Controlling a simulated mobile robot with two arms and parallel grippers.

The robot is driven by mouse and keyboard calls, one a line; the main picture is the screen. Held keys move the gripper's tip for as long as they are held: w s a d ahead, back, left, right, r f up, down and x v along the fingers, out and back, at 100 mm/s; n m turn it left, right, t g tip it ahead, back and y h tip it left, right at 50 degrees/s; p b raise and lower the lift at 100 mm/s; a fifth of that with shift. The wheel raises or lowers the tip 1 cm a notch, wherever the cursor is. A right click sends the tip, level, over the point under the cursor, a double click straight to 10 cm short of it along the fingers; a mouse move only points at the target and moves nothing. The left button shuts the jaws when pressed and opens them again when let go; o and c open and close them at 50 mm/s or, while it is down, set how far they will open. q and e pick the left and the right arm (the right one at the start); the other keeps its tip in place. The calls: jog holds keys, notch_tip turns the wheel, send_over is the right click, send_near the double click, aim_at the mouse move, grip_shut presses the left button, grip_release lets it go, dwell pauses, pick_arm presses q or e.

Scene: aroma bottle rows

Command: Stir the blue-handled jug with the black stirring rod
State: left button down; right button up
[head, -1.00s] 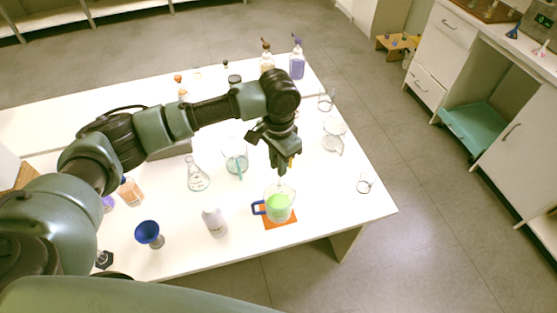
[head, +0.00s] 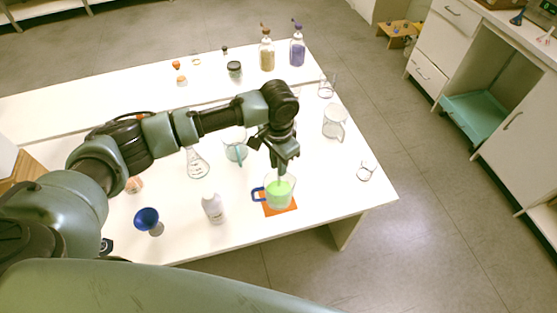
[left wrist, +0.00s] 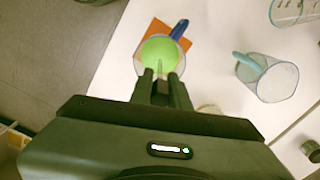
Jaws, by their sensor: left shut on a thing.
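The blue-handled jug (head: 279,196) holds bright green liquid. It stands on an orange mat (head: 290,208) near the table's front edge, its blue handle pointing left in the head view. In the left wrist view the jug (left wrist: 150,52) is just beyond my fingertips. My left gripper (head: 283,163) points down just above the jug's mouth. It is shut on the black stirring rod (left wrist: 160,68), a thin dark piece of which shows between the fingers against the green. The fingers hide most of the rod, and its lower end is hard to make out. My right gripper is not in view.
A white bottle (head: 212,208) and a blue funnel-shaped cup (head: 147,219) stand left of the jug. A beaker with a teal part (head: 235,151), a flask (head: 198,165) and a glass jug (head: 334,122) stand behind. Tall bottles (head: 297,47) are at the back. The table right of the mat is fairly clear.

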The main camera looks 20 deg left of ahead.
pick_arm(q)
jog(key=shift+f+b, duration=0.55)
jog(key=shift+f, duration=1.05)
jog(key=shift+f+b, duration=0.95)
jog(key=shift+f, duration=1.5)
